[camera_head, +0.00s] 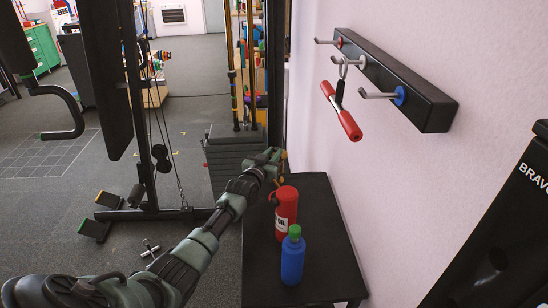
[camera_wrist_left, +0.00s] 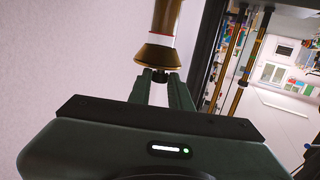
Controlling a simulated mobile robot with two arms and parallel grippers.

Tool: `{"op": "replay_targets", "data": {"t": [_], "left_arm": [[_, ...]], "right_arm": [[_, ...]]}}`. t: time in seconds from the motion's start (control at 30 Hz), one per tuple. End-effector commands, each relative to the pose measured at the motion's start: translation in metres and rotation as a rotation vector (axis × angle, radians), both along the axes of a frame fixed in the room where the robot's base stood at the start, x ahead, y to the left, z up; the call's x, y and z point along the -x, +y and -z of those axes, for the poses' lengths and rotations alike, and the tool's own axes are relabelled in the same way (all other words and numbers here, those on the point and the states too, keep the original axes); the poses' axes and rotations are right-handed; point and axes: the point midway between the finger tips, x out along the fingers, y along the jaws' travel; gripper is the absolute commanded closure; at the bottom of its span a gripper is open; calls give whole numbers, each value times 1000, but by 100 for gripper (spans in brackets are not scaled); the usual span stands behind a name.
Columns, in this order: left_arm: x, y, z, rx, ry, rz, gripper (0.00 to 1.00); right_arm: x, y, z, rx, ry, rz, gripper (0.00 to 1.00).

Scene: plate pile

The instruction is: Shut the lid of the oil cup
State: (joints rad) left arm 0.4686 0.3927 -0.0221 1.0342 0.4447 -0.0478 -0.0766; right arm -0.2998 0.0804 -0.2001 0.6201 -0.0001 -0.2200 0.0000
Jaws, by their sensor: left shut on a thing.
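My left gripper (camera_head: 274,158) reaches out at the end of my left arm, above the far end of a black table. In the left wrist view my left gripper (camera_wrist_left: 160,76) has its fingertips close together at the flared lower end of a brass-coloured, cup-like piece (camera_wrist_left: 158,55) with a white band, and is shut on it. In the head view only a small yellowish bit of this piece (camera_head: 283,154) shows beside the gripper. I cannot tell its lid from its body, or whether the lid is open. My right gripper is out of view.
A red bottle marked OIL (camera_head: 286,212) and a blue bottle with a green cap (camera_head: 293,257) stand on the black table (camera_head: 325,225) below the gripper. A weight stack (camera_head: 232,155) stands behind it. A pink wall with a hook rack (camera_head: 400,80) is on the right.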

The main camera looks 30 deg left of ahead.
Motion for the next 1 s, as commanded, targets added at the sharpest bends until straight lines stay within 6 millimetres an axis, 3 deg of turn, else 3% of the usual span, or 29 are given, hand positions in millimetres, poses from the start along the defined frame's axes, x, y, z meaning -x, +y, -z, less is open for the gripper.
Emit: {"op": "replay_targets", "data": {"t": [0.37,0.4,0.47,0.83,1.0], "left_arm": [[0,0,1,6,-1,-1,100],[0,0,1,6,-1,-1,75],[0,0,1,6,-1,-1,58],[0,0,-3,5,-3,0,58],[0,0,-25,5,-7,0,58]], "right_arm": [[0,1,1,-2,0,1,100],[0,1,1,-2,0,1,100],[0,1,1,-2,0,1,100],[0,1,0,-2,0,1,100],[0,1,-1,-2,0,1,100]]}}
